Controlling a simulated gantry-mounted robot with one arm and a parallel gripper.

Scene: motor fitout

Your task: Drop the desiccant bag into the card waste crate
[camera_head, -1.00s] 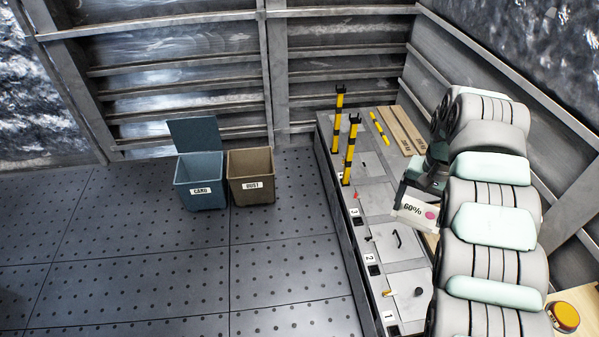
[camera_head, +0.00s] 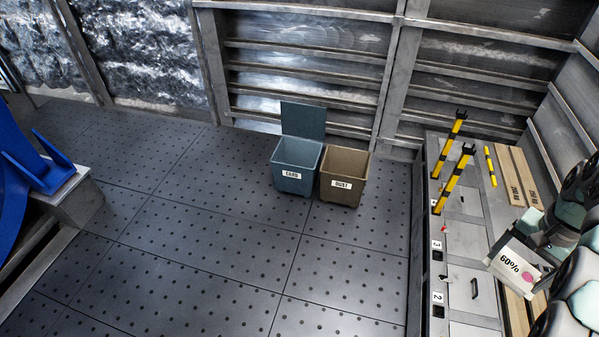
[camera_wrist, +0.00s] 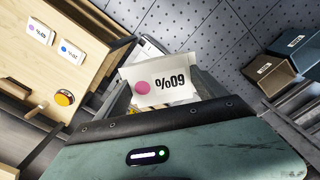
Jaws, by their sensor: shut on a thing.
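The desiccant bag (camera_head: 508,262) is white, with "60%" and a pink dot printed on it. My gripper (camera_head: 534,250) is shut on it at the right of the head view, above the grey bench. In the wrist view the bag (camera_wrist: 165,84) shows between the fingers of my gripper (camera_wrist: 160,92). The blue-grey card waste crate (camera_head: 294,182), labelled CARD, stands on the floor with its lid raised at the back. The bag is well to the right of it and apart from it. In the wrist view the crate (camera_wrist: 300,42) is at the right edge.
A brown DUST crate (camera_head: 345,193) stands right beside the card crate. Two yellow-black posts (camera_head: 455,180) rise from the bench (camera_head: 466,240) between my gripper and the crates. A blue structure (camera_head: 40,170) is at the left. The floor before the crates is clear.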

